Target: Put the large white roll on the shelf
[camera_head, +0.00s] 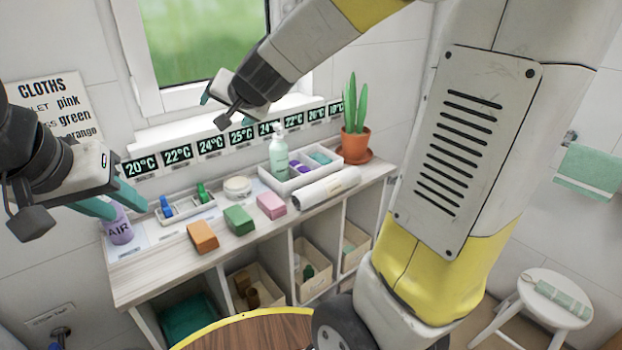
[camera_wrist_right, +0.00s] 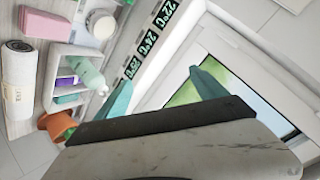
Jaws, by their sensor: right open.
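The large white roll (camera_head: 326,188) lies on its side on the wooden top of the shelf unit (camera_head: 150,272), in front of a white tray. It also shows at the left edge of the right wrist view (camera_wrist_right: 18,85). My right gripper (camera_head: 215,108) is open and empty, raised near the window and well away from the roll. Its two teal fingers are apart in the right wrist view (camera_wrist_right: 160,90). My left gripper (camera_head: 130,204) is at the left, beside the purple AIR bottle, with its teal fingers apart and nothing seen between them.
Orange (camera_head: 202,237), green (camera_head: 239,220) and pink (camera_head: 271,205) blocks sit along the top's front. The white tray (camera_head: 272,184) holds a pump bottle (camera_head: 279,158). A potted cactus (camera_head: 355,143) stands at right. Bins fill the compartments below. A round wooden table (camera_head: 255,335) is in front.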

